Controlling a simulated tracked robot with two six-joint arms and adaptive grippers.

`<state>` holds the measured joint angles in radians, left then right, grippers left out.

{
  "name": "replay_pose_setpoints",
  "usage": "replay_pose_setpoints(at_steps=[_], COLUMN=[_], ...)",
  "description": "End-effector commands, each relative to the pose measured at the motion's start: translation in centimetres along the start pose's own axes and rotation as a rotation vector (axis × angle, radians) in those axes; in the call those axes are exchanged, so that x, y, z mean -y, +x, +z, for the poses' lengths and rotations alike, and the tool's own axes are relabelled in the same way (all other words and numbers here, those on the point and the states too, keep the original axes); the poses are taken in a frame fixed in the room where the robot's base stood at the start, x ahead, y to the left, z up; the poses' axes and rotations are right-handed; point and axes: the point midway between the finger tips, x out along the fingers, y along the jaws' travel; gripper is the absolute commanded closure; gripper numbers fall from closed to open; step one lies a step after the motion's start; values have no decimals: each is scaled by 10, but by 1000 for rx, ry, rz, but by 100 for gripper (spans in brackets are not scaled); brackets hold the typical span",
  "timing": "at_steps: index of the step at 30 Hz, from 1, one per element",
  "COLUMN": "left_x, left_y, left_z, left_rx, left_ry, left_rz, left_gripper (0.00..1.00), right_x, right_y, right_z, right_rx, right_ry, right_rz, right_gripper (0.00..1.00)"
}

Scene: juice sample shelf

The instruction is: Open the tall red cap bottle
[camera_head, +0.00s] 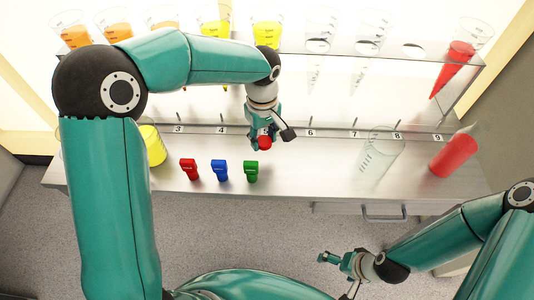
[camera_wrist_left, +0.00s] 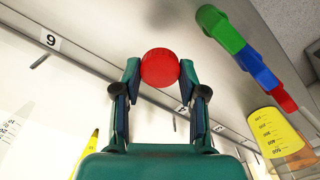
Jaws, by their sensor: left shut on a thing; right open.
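My left gripper (camera_head: 262,137) is over the counter, near the label 5 area. It is shut on a round red cap (camera_head: 264,142). In the left wrist view the red cap (camera_wrist_left: 160,67) sits between the two fingertips of the left gripper (camera_wrist_left: 160,78). No bottle body shows under the cap in either view, so I cannot tell whether the cap is still on a bottle. My right gripper (camera_head: 336,274) is open and empty, low in front of the counter and away from the cap.
Red (camera_head: 189,169), blue (camera_head: 219,170) and green (camera_head: 251,171) pieces stand left of the cap. A yellow-filled beaker (camera_head: 154,146), a clear beaker (camera_head: 380,153) and a red-filled vessel (camera_head: 453,153) stand on the counter (camera_head: 310,182). A shelf (camera_head: 440,58) holds several cone vessels behind.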

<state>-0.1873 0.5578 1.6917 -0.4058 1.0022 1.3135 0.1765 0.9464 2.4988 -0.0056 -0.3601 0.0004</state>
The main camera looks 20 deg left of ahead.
Motion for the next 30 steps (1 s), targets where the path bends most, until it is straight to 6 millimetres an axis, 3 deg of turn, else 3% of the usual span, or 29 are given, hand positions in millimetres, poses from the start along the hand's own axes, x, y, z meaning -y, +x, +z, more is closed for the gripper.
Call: replay_pose_setpoints(at_steps=[3, 8, 17, 29, 30], left_x=[0, 0, 0, -1, -1], left_y=[20, 30, 67, 73, 72], left_z=[0, 0, 0, 0, 0], left_rx=[2, 0, 1, 0, 0], left_ry=[-2, -1, -1, 0, 0], left_rz=[-2, -1, -1, 1, 1], left_gripper=[100, 100, 100, 100, 54], right_x=[0, 0, -1, -2, -2], right_y=[1, 1, 3, 6, 5], right_z=[0, 0, 0, 0, 0], right_rx=[0, 0, 0, 0, 0], right_ry=[0, 0, 0, 0, 0], right_rz=[0, 0, 0, 0, 0], right_gripper=[0, 0, 0, 0, 0])
